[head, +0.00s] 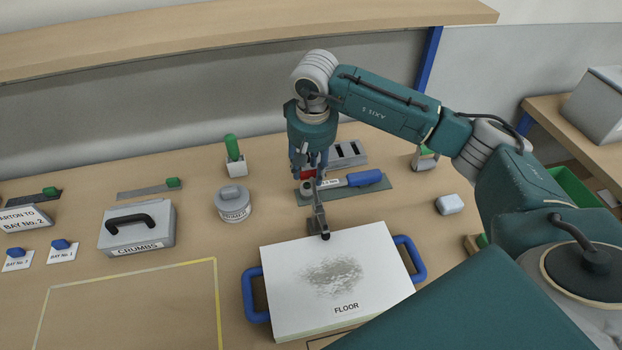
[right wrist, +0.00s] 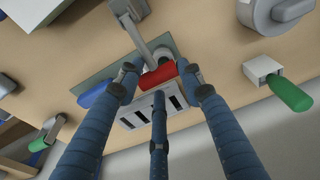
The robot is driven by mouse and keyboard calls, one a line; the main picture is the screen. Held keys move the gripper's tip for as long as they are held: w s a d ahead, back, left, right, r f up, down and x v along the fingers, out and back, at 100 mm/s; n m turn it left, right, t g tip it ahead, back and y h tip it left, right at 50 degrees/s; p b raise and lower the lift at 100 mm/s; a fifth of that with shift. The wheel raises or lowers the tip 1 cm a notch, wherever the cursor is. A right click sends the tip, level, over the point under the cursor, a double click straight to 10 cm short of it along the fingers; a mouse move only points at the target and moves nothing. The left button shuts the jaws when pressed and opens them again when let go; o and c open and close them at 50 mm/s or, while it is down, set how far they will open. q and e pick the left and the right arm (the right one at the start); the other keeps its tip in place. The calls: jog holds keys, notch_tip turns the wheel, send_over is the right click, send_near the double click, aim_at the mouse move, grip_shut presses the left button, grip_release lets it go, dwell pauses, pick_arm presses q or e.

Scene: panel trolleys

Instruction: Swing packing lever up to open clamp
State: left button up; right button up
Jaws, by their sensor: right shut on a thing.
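The clamp lever has a red grip (right wrist: 158,77) and a grey metal arm (head: 319,212) that runs forward to a dark tip at the back edge of the white FLOOR panel (head: 290,255). I cannot tell whether the tip touches the panel. My right gripper (head: 309,172) points down over the lever. In the right wrist view its blue fingers (right wrist: 160,85) are shut around the red grip. The gripper hides much of the grip and clamp base in the head view. My left gripper is not in view.
A round grey pot (head: 233,204) and a CRUMBS box (head: 139,232) stand left. The panel has blue side handles (head: 254,296). A taped area (head: 130,310) front left is clear.

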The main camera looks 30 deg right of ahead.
jog(key=shift+s+d+r, duration=0.1)
jog(key=shift+r, duration=0.2)
jog(key=shift+s+r+p, duration=0.25)
jog(key=shift+r+p, duration=0.1)
jog(key=shift+r, duration=0.2)
jog(key=shift+s+r, duration=0.15)
jog(key=shift+r, duration=0.05)
jog(key=shift+c, duration=0.3)
jog(key=shift+s, duration=0.15)
jog(key=shift+c, duration=0.3)
jog(key=shift+s+r, duration=0.1)
